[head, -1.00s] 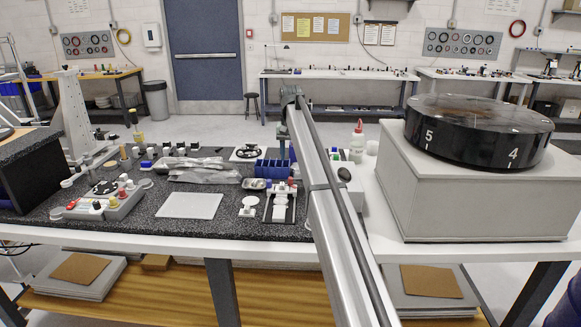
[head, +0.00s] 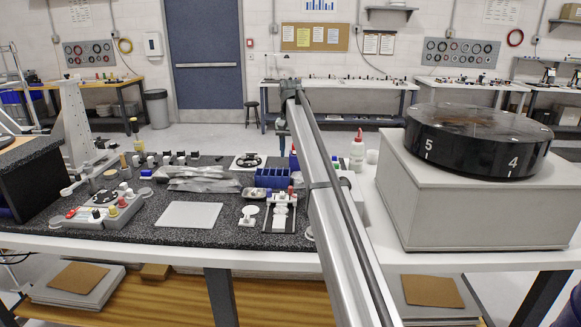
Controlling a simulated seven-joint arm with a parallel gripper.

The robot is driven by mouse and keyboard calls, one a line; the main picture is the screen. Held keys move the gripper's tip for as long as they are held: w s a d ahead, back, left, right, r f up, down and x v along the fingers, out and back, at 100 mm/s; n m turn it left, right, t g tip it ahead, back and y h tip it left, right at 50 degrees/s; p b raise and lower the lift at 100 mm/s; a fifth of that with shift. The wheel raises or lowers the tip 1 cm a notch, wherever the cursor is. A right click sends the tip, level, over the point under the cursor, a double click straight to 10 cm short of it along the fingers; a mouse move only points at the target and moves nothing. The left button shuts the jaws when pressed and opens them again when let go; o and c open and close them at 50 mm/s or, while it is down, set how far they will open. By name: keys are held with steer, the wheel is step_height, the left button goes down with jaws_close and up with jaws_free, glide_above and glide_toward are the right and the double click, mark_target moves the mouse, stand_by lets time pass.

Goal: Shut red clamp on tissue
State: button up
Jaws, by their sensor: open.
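The grey fixture (head: 95,217) stands at the left of the dark speckled mat, with a black round part and red, yellow and white knobs. A red knob (head: 72,213) is at its left front; I cannot tell whether it is the red clamp or whether it is shut. No tissue can be made out there at this size. My gripper (head: 282,149) hangs from the arm's far end, pointing down near the back of the mat, to the right of the fixture and well apart from it. It is open, and nothing shows held in it.
Crumpled silvery packets (head: 205,180) and a pale flat plate (head: 188,215) lie on the mat. A blue bin (head: 272,178) and a small white-disc rack (head: 281,212) stand near my arm. A white bottle (head: 357,152) and a numbered black drum (head: 478,142) are at right.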

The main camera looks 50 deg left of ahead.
steer(key=m, duration=1.7)
glide_toward(292, 191)
steer(key=f, duration=0.5)
steer(key=a+f, duration=0.1)
steer(key=f, duration=0.1)
steer(key=shift+f, duration=0.4)
steer(key=shift+c, duration=0.3)
jaws_close()
